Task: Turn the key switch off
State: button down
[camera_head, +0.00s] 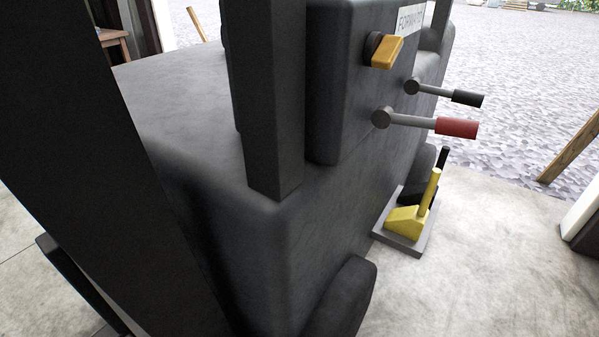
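No part that I can name for certain as the key switch shows. A dark grey control box (345,95) stands on the right side of a large dark grey machine body (185,110). A yellow knob (387,52) sticks out of the box, below a white label (410,19) that seems to read "FORWARD" and is partly cut off. I cannot tell whether this knob is the key switch. My gripper is not in view.
A black-tipped lever (445,93) and a red-tipped lever (430,122) stick out to the right below the knob. A grey plate (425,240) with yellow and black upright handles is lower down. Dark posts cross the left and middle. Pale floor lies clear at lower right.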

aim_at(380, 51)
jog(key=i+l+u, duration=0.1)
jog(key=l+u, duration=0.3)
jog(key=l, duration=0.45)
jog(key=l+u, duration=0.35)
jog(key=l, duration=0.5)
jog(key=i+l+u, duration=0.25)
jog(key=l, duration=0.35)
jog(key=i+l+u, duration=0.25)
jog(key=l, duration=0.4)
jog(key=l+u, duration=0.25)
jog(key=l, duration=0.35)
jog(key=l+u, duration=0.25)
jog(key=l, duration=0.45)
jog(key=l+u, duration=0.15)
jog(key=l, duration=0.65)
jog(key=k+l+u, duration=0.15)
jog(key=l, duration=0.65)
jog(key=i, duration=0.05)
